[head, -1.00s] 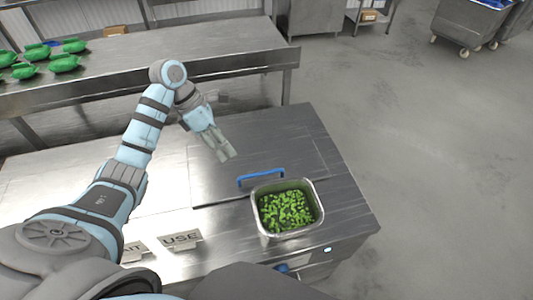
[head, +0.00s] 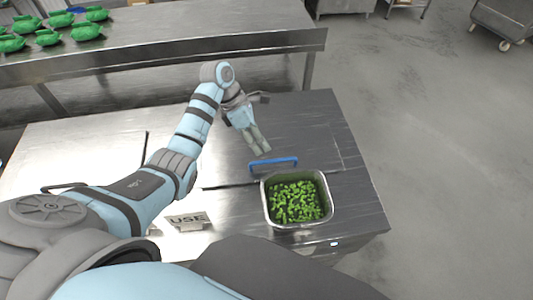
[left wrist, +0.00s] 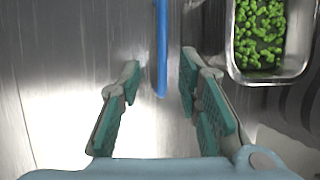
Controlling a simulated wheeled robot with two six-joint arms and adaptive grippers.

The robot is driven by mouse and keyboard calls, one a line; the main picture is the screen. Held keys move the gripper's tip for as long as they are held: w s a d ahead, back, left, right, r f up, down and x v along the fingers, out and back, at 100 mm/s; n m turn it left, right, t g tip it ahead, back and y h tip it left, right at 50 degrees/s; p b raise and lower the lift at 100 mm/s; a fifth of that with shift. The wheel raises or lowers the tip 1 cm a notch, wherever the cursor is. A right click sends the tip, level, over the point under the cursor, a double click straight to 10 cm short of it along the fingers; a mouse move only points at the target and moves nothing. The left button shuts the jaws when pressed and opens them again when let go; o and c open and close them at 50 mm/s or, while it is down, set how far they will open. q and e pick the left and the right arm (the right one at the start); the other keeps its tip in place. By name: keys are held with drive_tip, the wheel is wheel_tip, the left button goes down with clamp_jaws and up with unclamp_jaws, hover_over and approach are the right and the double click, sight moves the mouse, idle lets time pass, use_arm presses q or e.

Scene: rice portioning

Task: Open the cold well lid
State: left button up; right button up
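The cold well lid (head: 305,135) is a flat steel panel lying shut, flush with the counter top. Its blue bar handle (head: 275,162) stands along the lid's near edge. The handle also shows in the left wrist view (left wrist: 161,45), running down from the top between the fingers. My left gripper (head: 260,150) is just behind the handle in the head view, pointing down. In the left wrist view its fingers (left wrist: 160,78) are open, one on each side of the handle's end, with gaps on both sides. My right gripper is not in view.
A steel pan (head: 328,213) of green pieces sits close to the handle, at its near right. Open floor lies to the right.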

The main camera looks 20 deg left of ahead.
sight(270, 160)
use_arm(q)
drive_tip(key=b+x, duration=0.1)
drive_tip(key=x, duration=0.1)
drive_tip(key=b+x, duration=0.1)
drive_tip(key=x, duration=0.3)
drive_tip(key=shift+s+f+b, duration=0.1)
drive_tip(key=shift+s+b, duration=0.25)
drive_tip(key=shift+b, duration=0.05)
drive_tip(key=shift+w+d+f, duration=0.1)
drive_tip(key=shift+w+f, duration=0.05)
drive_tip(key=shift+f, duration=0.1)
drive_tip(key=shift+r, duration=0.1)
clamp_jaws()
